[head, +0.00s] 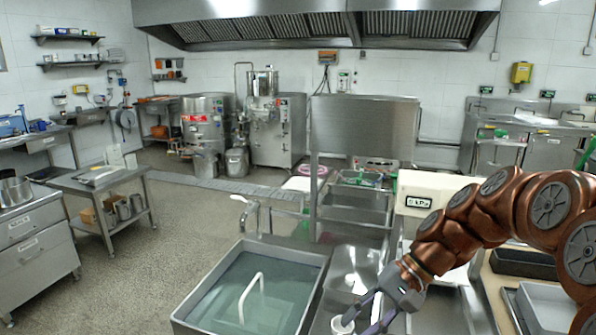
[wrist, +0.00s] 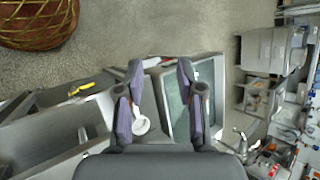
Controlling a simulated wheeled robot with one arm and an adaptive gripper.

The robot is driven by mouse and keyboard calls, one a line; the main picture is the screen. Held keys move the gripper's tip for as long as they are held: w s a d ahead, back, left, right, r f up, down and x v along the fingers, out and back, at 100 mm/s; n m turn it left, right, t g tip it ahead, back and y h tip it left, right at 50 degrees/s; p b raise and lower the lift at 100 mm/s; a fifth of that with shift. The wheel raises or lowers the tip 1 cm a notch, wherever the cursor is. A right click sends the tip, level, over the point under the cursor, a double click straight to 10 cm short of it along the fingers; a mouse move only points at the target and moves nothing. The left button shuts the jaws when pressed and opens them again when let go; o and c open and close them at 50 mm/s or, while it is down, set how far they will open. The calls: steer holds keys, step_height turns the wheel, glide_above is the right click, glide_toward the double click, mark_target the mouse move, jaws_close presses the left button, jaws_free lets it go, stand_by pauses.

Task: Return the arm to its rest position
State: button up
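My arm (head: 492,210), in copper-brown segments, reaches in from the right edge of the head view, bent over and pointing down to the left. My gripper (head: 368,314) hangs low over the steel counter, right of the water-filled sink. In the wrist view my gripper (wrist: 160,72) has its two purple-grey fingers wide apart, with nothing held between them. A small white round item (head: 342,325) shows by the fingertips in the head view. It also shows below and between the fingers in the wrist view (wrist: 140,125); whether a finger touches it is unclear.
The steel sink (head: 250,292) holds water and a white bent tube (head: 250,297). A white display box (head: 428,203) stands close to my arm. A grey tray (head: 548,305) lies at the lower right. A steel side table (head: 100,178) and open floor (head: 150,245) are at left.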

steer(key=s+d+f+n+h, duration=0.1)
steer(key=s+d+h, duration=0.1)
steer(key=s, duration=0.5)
steer(key=s+d+f+n+h, duration=0.1)
steer(key=s+d+f+h, duration=0.1)
steer(key=s, duration=0.6)
steer(key=s+d+f+n+h+p, duration=0.1)
steer(key=s+h, duration=0.3)
steer(key=s, duration=0.4)
steer(key=shift+s+d+f+n, duration=0.15)
steer(key=shift+d+f+n, duration=0.35)
steer(key=shift+d, duration=0.35)
steer(key=shift+d, duration=0.15)
